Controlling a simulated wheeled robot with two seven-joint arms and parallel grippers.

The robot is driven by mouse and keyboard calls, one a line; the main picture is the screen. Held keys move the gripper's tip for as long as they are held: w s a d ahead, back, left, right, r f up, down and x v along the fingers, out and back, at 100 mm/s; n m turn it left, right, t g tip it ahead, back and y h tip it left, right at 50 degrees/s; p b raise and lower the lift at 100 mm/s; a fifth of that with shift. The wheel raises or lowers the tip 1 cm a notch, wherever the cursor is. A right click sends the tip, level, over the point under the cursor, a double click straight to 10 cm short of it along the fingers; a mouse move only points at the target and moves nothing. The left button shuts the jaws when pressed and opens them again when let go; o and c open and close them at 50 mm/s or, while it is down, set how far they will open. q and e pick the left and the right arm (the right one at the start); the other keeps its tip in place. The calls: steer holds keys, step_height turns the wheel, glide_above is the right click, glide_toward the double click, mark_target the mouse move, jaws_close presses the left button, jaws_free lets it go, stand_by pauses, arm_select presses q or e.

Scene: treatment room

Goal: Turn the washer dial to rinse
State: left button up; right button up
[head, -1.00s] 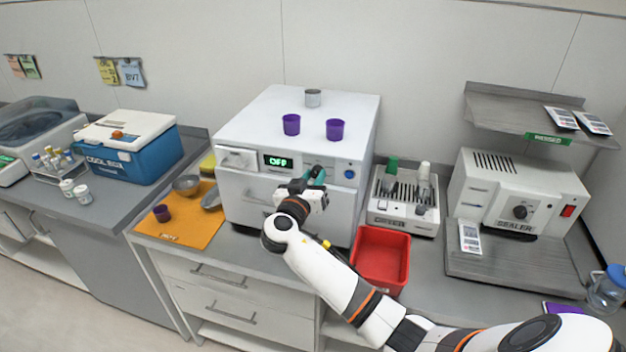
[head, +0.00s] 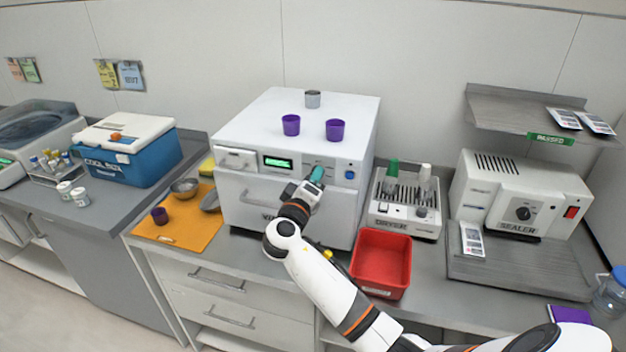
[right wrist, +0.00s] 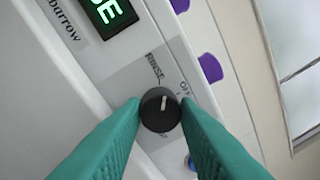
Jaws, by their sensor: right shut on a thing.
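The white washer (head: 295,130) stands on the counter in the head view. Its green display (head: 278,162) is lit, too small to read there; in the right wrist view the partly cut-off display (right wrist: 112,14) ends in "SE". The black dial (right wrist: 161,112) has a white pointer mark directed up, roughly toward the "RINSE" label, with "OFF" to its right. My right gripper (head: 316,176) is at the washer front, its teal fingers shut on the dial from both sides, as the right wrist view (right wrist: 161,106) shows. The dial is hidden in the head view. My left gripper is not in view.
Two purple cups (head: 291,125) and a metal cup (head: 313,99) stand on the washer. A red bin (head: 381,262) sits below and right of my right gripper. A dryer rack (head: 405,202) and a sealer (head: 520,190) stand to the right, an orange mat (head: 190,232) to the left.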

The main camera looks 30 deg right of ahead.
steer(key=shift+n, duration=0.9)
steer(key=shift+f, duration=0.1)
steer(key=o, duration=1)
steer(key=shift+c, duration=0.2)
steer(key=b+v, duration=0.4)
steer(key=v, duration=0.8)
steer(key=shift+s, duration=0.1)
